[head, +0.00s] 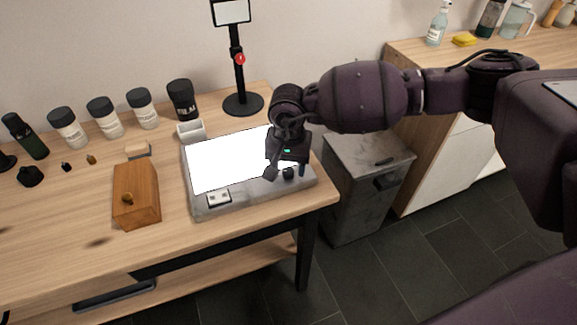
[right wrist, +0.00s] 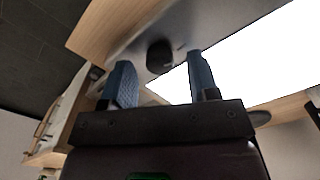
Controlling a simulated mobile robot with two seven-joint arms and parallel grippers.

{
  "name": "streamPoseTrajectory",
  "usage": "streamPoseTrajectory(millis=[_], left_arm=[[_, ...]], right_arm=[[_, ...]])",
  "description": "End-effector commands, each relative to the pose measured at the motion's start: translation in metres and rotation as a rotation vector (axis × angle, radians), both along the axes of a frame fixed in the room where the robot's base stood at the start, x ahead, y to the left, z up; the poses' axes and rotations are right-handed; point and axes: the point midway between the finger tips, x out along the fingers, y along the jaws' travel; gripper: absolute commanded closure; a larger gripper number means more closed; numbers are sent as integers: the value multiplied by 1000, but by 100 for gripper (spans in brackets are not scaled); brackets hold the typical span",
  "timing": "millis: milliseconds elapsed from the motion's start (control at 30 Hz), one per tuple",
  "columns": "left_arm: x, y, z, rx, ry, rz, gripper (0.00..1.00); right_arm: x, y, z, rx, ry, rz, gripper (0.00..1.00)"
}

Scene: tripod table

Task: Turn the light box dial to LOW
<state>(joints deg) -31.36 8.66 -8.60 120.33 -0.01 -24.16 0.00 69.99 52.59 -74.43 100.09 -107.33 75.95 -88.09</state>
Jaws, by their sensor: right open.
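The light box (head: 240,199) lies on the wooden table with its white panel lit. Its dark round dial (head: 288,172) is at the front right corner, partly hidden by my right gripper in the head view. My right gripper (head: 286,174) is above that corner, pointing down. In the right wrist view the dial (right wrist: 159,57) shows between and beyond the two blue fingertips of the open gripper (right wrist: 158,80). The fingers look apart from the dial. The dial's marks cannot be read. My left gripper is not in view.
A wooden box (head: 136,195) stands left of the light box, with several white jars (head: 105,118) behind. A phone stand (head: 243,103) is at the back. A grey bin (head: 362,190) stands on the floor right of the table (head: 210,242). The front table strip is clear.

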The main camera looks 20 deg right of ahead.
Motion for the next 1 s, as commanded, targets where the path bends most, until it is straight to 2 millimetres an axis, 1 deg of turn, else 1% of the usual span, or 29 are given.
streamPoseTrajectory(millis=[33, 300, 500, 600, 700, 1000], left_arm=[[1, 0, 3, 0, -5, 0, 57], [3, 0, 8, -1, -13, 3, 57], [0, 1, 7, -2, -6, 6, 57], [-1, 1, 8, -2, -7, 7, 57], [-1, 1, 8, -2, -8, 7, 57], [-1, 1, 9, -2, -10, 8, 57]], right_arm=[[1, 0, 10, 0, -6, 0, 45], [1, 0, 60, 1, -9, 0, 45], [1, 0, 87, 0, -4, 0, 45], [1, 0, 95, 1, -5, 0, 45], [1, 0, 99, 0, -4, 0, 45], [0, 0, 100, 0, -2, 0, 45]])
